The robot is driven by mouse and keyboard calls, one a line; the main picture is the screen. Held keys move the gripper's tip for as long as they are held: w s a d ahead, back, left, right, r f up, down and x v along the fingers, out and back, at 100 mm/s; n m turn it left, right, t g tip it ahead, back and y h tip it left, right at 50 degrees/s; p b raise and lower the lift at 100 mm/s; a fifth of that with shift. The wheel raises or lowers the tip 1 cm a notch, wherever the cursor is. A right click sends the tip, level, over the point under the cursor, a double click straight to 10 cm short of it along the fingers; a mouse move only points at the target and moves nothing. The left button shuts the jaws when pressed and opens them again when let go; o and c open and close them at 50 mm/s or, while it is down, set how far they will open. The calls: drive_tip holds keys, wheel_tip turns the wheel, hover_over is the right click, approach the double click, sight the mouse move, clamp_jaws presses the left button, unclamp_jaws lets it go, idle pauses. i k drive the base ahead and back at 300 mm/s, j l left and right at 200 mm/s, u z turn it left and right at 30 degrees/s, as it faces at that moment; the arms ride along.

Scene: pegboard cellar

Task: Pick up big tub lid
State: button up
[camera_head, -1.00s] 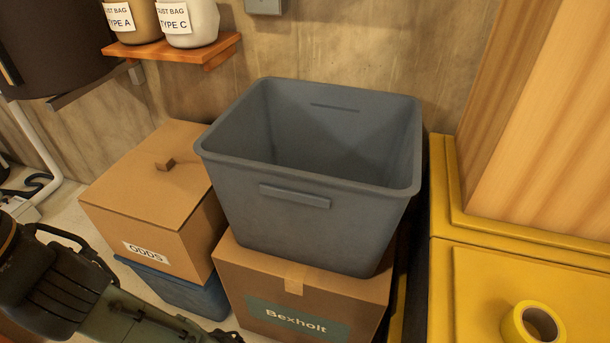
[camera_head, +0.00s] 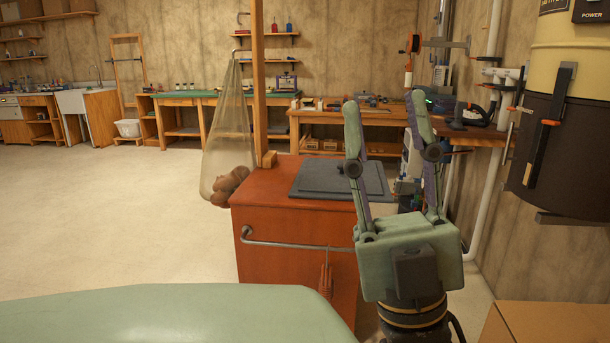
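A flat dark grey lid (camera_head: 312,178), which looks like the big tub lid, lies on top of a red-orange cabinet (camera_head: 285,225). It has a raised panel in its middle. My gripper (camera_head: 385,100) points upward at the right, with its two green fingers spread apart and nothing between them. In the picture, its left finger overlaps the lid's right part and hides some of it. I cannot tell how far the gripper is from the lid. The grey tub is not in this view.
A rail (camera_head: 290,244) crosses the cabinet's front. Workbenches (camera_head: 345,118) line the back wall. The floor at left is clear.

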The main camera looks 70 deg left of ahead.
sight(316, 178)
drive_tip(key=j+u, duration=0.4)
drive_tip(key=i+j+u, duration=0.2)
drive_tip(key=j+u, duration=0.2)
drive_tip(key=j, duration=0.15)
drive_tip(key=i+j, duration=0.45)
drive_tip(key=j, duration=0.15)
drive_tip(key=i+j+u, duration=0.1)
drive_tip(key=i+j, duration=0.55)
drive_tip(key=i, duration=0.25)
